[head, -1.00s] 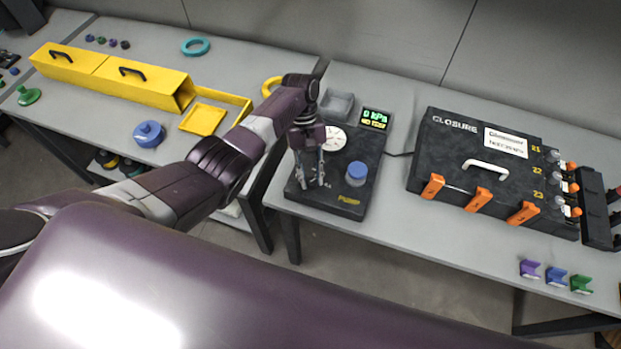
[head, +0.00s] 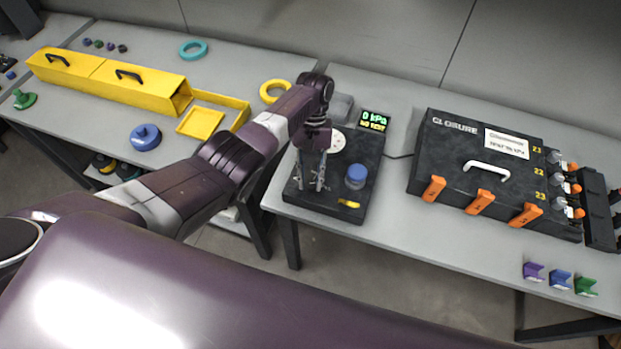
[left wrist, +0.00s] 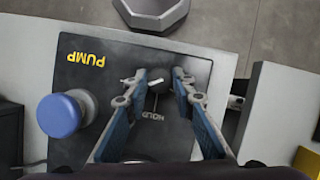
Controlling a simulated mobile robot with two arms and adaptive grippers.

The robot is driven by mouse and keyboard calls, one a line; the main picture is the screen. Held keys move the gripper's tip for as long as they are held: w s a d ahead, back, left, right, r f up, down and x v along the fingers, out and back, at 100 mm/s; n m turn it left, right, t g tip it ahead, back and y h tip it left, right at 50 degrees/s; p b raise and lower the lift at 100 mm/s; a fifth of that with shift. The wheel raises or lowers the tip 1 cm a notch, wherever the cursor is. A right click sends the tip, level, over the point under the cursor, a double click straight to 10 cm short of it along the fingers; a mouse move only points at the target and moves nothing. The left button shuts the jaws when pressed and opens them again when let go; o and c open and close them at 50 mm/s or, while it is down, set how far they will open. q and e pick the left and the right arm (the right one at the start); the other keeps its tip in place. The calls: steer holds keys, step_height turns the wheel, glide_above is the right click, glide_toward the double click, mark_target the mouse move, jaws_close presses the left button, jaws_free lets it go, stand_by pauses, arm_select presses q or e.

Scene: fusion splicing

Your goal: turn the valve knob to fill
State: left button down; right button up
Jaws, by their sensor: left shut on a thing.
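The black pump box (head: 370,190) stands on the table with a round white gauge and a blue round button (head: 356,177) on top. My left gripper (head: 311,186) reaches down onto the near left part of its panel. In the left wrist view, my left gripper (left wrist: 158,82) has its two fingers around the small dark valve knob (left wrist: 158,87), beside the printed word HOLD. A short white mark shows beside the left fingertip. The fingers are shut on the knob, which they partly hide. My right gripper is not in view.
The pump display (head: 374,120) reads 0 kPa, NO TEST. A black closure case (head: 450,150) with orange latches stands to the right. Yellow trays (head: 120,85) lie on the left table. Table space between pump and case is clear.

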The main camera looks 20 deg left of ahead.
arm_select(q)
steer(key=c, duration=1.6)
jaws_free()
steer(key=v, duration=1.2)
steer(key=shift+f, duration=0.1)
